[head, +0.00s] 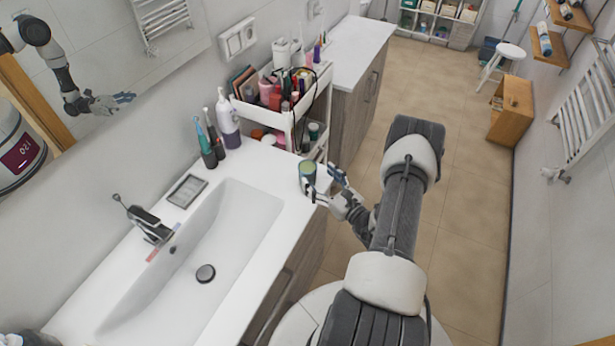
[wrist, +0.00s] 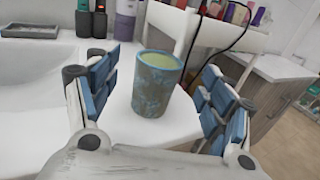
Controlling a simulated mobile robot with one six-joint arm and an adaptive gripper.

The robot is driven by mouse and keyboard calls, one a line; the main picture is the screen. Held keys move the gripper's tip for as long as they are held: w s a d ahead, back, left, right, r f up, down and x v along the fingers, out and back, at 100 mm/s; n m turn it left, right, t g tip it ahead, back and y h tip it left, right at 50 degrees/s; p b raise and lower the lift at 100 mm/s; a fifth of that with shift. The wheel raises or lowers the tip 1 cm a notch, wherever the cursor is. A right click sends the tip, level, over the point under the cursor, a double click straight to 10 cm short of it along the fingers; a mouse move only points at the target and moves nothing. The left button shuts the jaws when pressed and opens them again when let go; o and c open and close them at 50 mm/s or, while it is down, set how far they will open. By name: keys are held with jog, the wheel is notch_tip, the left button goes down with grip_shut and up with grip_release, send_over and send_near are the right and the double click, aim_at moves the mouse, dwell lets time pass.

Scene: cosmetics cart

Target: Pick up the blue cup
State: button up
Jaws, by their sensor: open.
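The blue cup (wrist: 157,86) stands upright on the corner of the white sink counter, with a yellow-green inside showing at its top. In the head view the cup (head: 307,171) is small and sits near the counter's right edge, at the tip of my gripper. My gripper (head: 325,183) is open, with its blue-padded fingers apart. In the wrist view the cup is between the two fingers of my gripper (wrist: 158,95), with a gap visible on each side. I cannot tell how deep the cup is between them.
A white cart (head: 290,112) full of cosmetics stands just behind the cup. A white bottle (head: 228,120) and electric toothbrushes (head: 207,148) stand on the counter to the left. The sink basin (head: 215,245) lies left of the cup. Open floor (head: 440,200) is to the right.

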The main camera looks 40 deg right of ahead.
aim_at(307, 166)
jog(key=w, duration=0.6)
jog(key=shift+w+d+f, duration=0.1)
jog(key=shift+w+d, duration=0.1)
jog(key=shift+w, duration=0.05)
jog(key=c, duration=1.7)
notch_tip(307, 166, up, 20)
jog(key=p, duration=0.2)
jog(key=shift+p, duration=0.3)
dwell(0.9)
